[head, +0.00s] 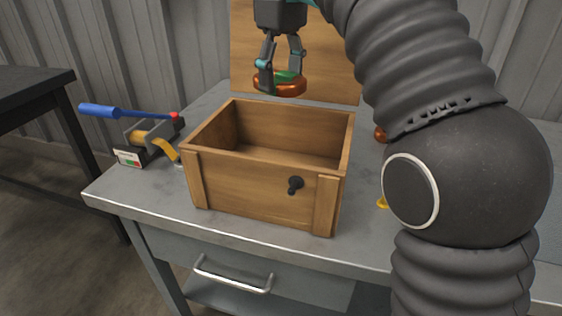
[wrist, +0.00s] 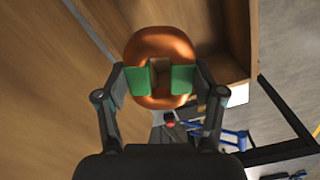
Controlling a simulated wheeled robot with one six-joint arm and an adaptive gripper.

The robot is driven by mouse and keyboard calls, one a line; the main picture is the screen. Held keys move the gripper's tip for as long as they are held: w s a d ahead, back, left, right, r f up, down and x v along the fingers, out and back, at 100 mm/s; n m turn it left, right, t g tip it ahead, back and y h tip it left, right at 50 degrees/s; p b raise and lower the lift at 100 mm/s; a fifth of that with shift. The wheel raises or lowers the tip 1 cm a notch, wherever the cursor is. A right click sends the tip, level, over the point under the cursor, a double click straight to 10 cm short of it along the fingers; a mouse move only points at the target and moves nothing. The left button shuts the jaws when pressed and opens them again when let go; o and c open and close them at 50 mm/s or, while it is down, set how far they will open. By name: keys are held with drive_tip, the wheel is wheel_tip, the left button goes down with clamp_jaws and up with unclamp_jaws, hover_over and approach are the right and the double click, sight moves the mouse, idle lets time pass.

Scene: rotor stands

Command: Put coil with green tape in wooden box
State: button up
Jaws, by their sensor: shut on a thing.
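My gripper (head: 281,72) is shut on the coil with green tape (head: 291,89), a copper-coloured ring. In the wrist view, my gripper (wrist: 158,82) has a finger on each side of the coil (wrist: 160,48), at the green tape. The wooden box (head: 258,195) stands open on the grey bench, with a dark knob on its front. Its raised lid (head: 330,82) is behind it. The coil hangs above the back part of the box, in front of the lid. The part of the box floor that shows looks empty.
Another copper-coloured thing (head: 380,134) and a yellow thing (head: 382,202) show partly behind my arm at the right.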

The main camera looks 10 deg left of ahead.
wheel_tip(320, 180, down, 17)
drive_tip(key=shift+f+b, duration=0.1)
drive_tip(key=shift+b, duration=1.05)
drive_tip(key=shift+f, duration=0.15)
drive_tip(key=o, duration=1.6)
wheel_tip(320, 180, up, 12)
drive_tip(key=p, duration=0.2)
drive_tip(key=shift+s+d, duration=0.1)
